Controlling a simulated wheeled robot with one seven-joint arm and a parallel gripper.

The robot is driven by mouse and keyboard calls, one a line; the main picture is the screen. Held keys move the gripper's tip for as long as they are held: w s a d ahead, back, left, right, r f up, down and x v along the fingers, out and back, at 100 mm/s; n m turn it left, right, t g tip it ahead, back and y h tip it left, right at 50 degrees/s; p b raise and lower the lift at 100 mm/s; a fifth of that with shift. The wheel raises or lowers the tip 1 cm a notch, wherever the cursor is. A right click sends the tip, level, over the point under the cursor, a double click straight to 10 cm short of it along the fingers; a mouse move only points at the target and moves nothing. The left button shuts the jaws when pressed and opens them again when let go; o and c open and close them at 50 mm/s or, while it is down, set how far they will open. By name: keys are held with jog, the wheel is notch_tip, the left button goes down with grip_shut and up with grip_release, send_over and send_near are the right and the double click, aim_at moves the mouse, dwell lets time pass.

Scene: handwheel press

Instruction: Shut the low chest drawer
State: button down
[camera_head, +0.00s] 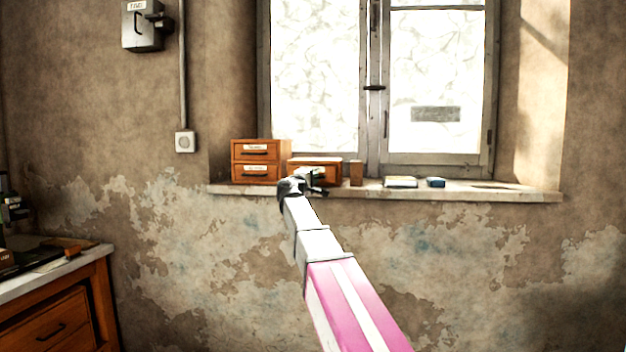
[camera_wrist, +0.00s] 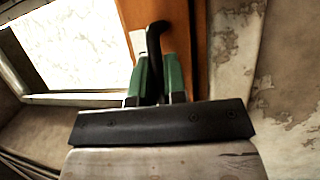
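The low chest (camera_head: 328,179) is an orange-brown wooden box on the windowsill, right of a taller chest. My gripper (camera_head: 310,180) is in front of its left part and hides some of its front. In the wrist view, the gripper's two green fingers (camera_wrist: 158,80) stand close on either side of a black curved handle (camera_wrist: 155,38), with little or no gap. A white label (camera_wrist: 138,42) and an orange wooden face (camera_wrist: 199,50) show beside the handle. How far the drawer stands out is hard to tell.
The taller chest (camera_head: 260,161) with two labelled drawers stands close at the left. A small brown block (camera_head: 356,173), a book (camera_head: 400,182) and a blue item (camera_head: 436,182) lie farther right on the windowsill (camera_head: 480,194). A workbench (camera_head: 60,300) is at lower left.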

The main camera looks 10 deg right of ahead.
jog(key=shift+w+d, duration=0.2)
jog(key=shift+w, duration=0.5)
jog(key=shift+w+d, duration=0.2)
jog(key=shift+w, duration=0.45)
jog(key=c, duration=1.2)
grip_release()
jog(key=v, duration=1.1)
jog(key=shift+d+r, duration=0.1)
